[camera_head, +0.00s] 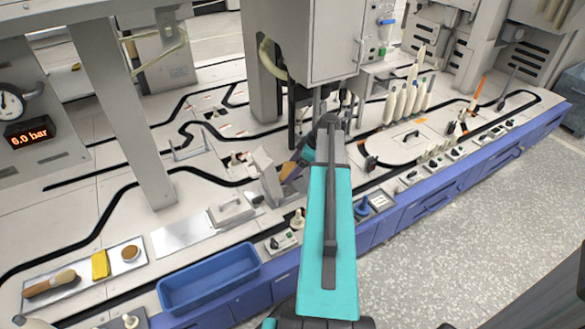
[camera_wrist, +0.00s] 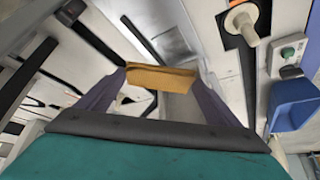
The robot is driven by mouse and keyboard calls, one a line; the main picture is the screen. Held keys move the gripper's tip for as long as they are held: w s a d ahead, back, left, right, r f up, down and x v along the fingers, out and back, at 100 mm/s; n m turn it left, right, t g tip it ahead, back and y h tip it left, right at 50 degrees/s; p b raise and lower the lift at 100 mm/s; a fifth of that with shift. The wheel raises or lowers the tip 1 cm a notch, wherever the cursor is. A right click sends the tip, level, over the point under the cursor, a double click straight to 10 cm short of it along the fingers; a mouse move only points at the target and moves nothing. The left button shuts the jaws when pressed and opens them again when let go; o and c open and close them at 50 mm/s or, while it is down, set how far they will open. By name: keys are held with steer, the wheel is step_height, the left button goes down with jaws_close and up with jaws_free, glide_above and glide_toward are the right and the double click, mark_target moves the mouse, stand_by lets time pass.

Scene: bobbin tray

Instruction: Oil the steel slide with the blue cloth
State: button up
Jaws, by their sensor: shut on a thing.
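My gripper (camera_head: 284,174) reaches over the middle of the bench. It is shut on an orange-brown piece (camera_wrist: 160,77), which spans between its two grey fingers in the wrist view. Only an edge of this piece shows in the head view (camera_head: 288,170), and I cannot tell what it is. A flat shiny metal plate (camera_head: 183,237), which may be the steel slide, lies on the bench left of my gripper. I cannot make out a blue cloth. A yellow cloth (camera_head: 100,264) lies on a small tray at the lower left.
The small tray (camera_head: 120,245) also holds a wooden-handled brush (camera_head: 50,284) and a round brown pad (camera_head: 131,253). An empty blue bin (camera_head: 210,278) stands at the front edge. Machine columns (camera_head: 125,110) rise behind. White bobbins (camera_head: 405,100) stand at the right.

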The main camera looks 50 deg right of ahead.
steer(key=shift+f+b, duration=1.85)
steer(key=shift+f, duration=1.15)
steer(key=shift+f, duration=0.35)
steer(key=shift+s+a, duration=0.2)
steer(key=shift+s, duration=0.45)
steer(key=shift+s+a, duration=0.2)
steer(key=shift+s, duration=0.4)
steer(key=shift+w, duration=0.15)
steer(key=shift+w+d+f, duration=0.1)
steer(key=shift+w+d, duration=0.1)
steer(key=shift+w, duration=0.35)
steer(key=shift+w+d, duration=0.2)
steer(key=shift+w, duration=0.35)
steer(key=shift+s, duration=0.1)
